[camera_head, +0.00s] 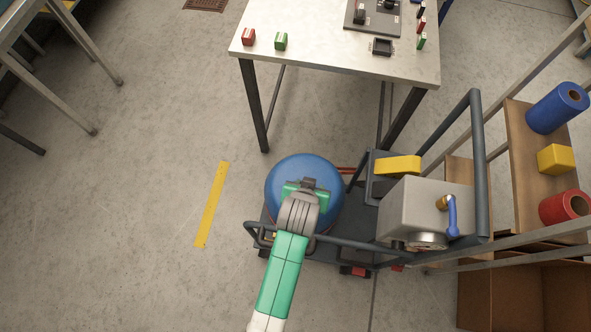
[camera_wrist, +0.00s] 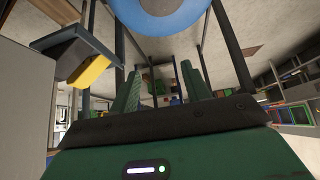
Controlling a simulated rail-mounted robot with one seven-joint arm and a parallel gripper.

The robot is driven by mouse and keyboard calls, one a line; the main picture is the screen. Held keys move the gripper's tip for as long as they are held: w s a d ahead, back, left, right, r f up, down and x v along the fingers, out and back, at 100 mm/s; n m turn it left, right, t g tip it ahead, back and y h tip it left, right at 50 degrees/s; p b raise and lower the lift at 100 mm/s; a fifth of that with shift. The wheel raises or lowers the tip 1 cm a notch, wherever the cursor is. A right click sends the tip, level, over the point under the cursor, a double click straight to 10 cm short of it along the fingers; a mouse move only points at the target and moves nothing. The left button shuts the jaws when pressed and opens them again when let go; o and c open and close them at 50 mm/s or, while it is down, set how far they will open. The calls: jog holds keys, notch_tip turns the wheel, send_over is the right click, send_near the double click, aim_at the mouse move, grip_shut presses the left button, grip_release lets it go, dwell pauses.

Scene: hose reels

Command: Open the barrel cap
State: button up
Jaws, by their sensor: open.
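A blue barrel (camera_head: 275,192) stands on a dark cart at the lower middle of the head view. My gripper (camera_head: 308,182) is over the barrel's top and covers its middle, so the cap is hidden there. In the wrist view my gripper (camera_wrist: 160,80) is open, its two green fingers apart with nothing between them. A round blue form with a pale centre (camera_wrist: 160,5) is cut off by the top edge of that view, beyond the fingers. I cannot tell whether the pale part is the cap, or whether anything is touching.
The cart's rail (camera_head: 340,241) runs in front of the barrel. To the right are a yellow part (camera_head: 397,166), a grey box (camera_head: 412,207) with a blue-handled valve (camera_head: 453,216), and a shelf (camera_head: 521,165). A table (camera_head: 330,50) stands behind.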

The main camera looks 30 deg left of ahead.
jog(key=s+f+g, duration=0.3)
jog(key=s+f, duration=0.5)
jog(key=b+x, duration=0.1)
jog(key=x, duration=0.1)
jog(key=b+x, duration=0.1)
jog(key=x, duration=0.2)
jog(key=b+x, duration=0.1)
jog(key=x, duration=0.2)
jog(key=shift+w+d+f, duration=0.1)
jog(key=shift+w+d, duration=0.25)
jog(key=shift+w, duration=0.05)
jog(key=shift+c, duration=0.5)
grip_shut()
